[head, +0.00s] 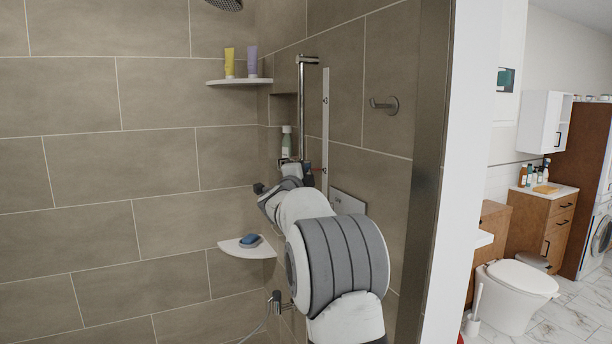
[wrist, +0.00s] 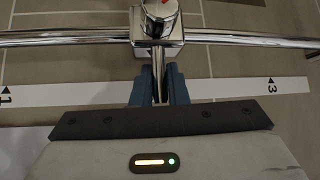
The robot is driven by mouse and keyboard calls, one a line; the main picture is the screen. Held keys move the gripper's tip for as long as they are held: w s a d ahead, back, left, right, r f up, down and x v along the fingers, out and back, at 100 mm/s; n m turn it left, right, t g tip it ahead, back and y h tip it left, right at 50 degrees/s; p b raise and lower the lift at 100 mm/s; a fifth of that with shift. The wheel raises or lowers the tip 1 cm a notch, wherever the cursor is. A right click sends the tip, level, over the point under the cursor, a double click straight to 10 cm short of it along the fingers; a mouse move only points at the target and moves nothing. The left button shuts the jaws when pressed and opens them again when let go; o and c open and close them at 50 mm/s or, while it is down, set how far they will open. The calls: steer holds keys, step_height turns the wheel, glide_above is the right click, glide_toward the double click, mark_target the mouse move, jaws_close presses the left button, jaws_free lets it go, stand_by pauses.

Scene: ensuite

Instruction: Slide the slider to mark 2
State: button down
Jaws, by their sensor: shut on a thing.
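The chrome slider (wrist: 158,22) sits on a chrome rail (wrist: 70,38), which runs across the wrist view. The rail stands upright on the shower wall in the head view (head: 302,105). My gripper (wrist: 159,84) is shut on the slider's thin lever, with a blue finger on each side. A white scale strip (wrist: 235,88) lies behind the fingers. Mark 1 (wrist: 6,96) shows at its left end and mark 3 (wrist: 272,86) on its right. The slider is between them. Mark 2 is not visible; the gripper covers the strip's middle. In the head view, my arm hides most of the slider.
A corner shelf (head: 240,82) with yellow and purple tubes is above left. A lower shelf (head: 247,247) holds a blue soap piece (head: 250,239). A bottle (head: 286,142) stands behind the rail. A wall hook (head: 385,104) and the shower's edge are to the right.

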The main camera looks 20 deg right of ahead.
steer(key=shift+r, duration=0.1)
steer(key=c, duration=1.4)
jaws_free()
steer(key=shift+c, duration=0.2)
steer(key=b+v, duration=0.3)
steer(key=v, duration=0.4)
steer(key=shift+s+a, duration=0.25)
steer(key=shift+s, duration=0.05)
